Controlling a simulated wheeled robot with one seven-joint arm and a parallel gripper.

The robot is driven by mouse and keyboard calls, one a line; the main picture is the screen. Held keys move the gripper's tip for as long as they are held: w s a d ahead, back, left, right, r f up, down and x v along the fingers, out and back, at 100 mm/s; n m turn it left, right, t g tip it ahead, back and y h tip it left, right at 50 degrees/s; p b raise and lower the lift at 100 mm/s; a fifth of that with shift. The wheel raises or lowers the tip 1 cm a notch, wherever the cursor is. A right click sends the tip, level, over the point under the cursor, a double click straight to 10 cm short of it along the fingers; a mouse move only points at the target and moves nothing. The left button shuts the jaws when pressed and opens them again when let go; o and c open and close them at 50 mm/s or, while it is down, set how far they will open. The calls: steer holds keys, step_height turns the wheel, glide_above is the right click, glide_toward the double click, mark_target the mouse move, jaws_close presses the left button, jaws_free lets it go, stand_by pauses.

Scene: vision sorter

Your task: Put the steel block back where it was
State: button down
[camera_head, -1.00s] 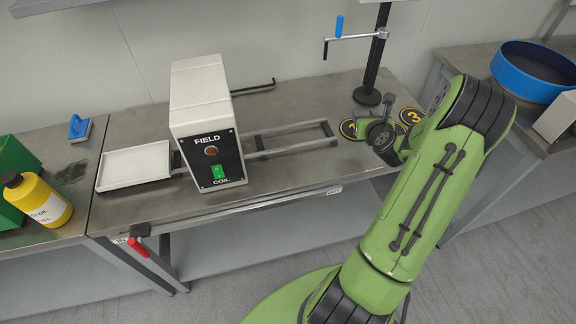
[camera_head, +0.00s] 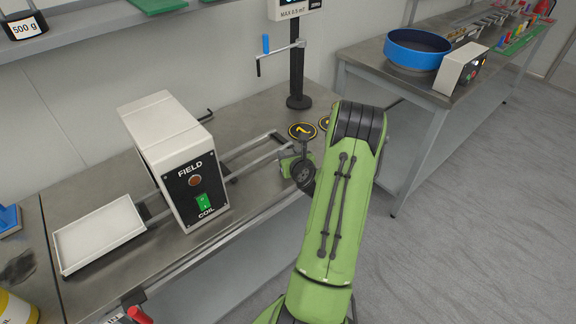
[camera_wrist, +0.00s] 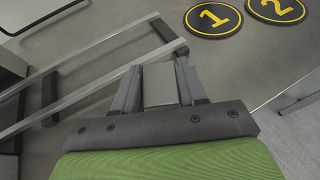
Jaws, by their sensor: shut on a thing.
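In the wrist view my gripper (camera_wrist: 157,85) is shut on the steel block (camera_wrist: 158,84), a plain grey block between its two fingers. The block is held by the right end of the two metal rails (camera_wrist: 95,70); I cannot tell whether it touches anything below. In the head view my gripper (camera_head: 287,162) is near the rails' far right end, and the arm largely hides the block there. Round black marker 1 (camera_wrist: 213,18) and marker 2 (camera_wrist: 277,8) lie bare, to the right of the gripper in the wrist view. Marker 1 (camera_head: 302,131) also shows in the head view.
The white FIELD COIL box (camera_head: 170,150) straddles the rails. A white tray (camera_head: 98,236) lies at their left end. A black post (camera_head: 297,70) with a crank stands behind the markers. A blue round pan (camera_head: 417,50) is on the right bench, across a gap.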

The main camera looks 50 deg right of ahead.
step_height(320, 180, down, 3)
steer(key=shift+d+r+b, duration=0.1)
steer(key=shift+r+b, duration=0.1)
steer(key=shift+b, duration=0.15)
steer(key=shift+r, duration=0.15)
steer(key=c, duration=0.6)
jaws_free()
steer(key=v, duration=1.2)
steer(key=shift+r, duration=0.1)
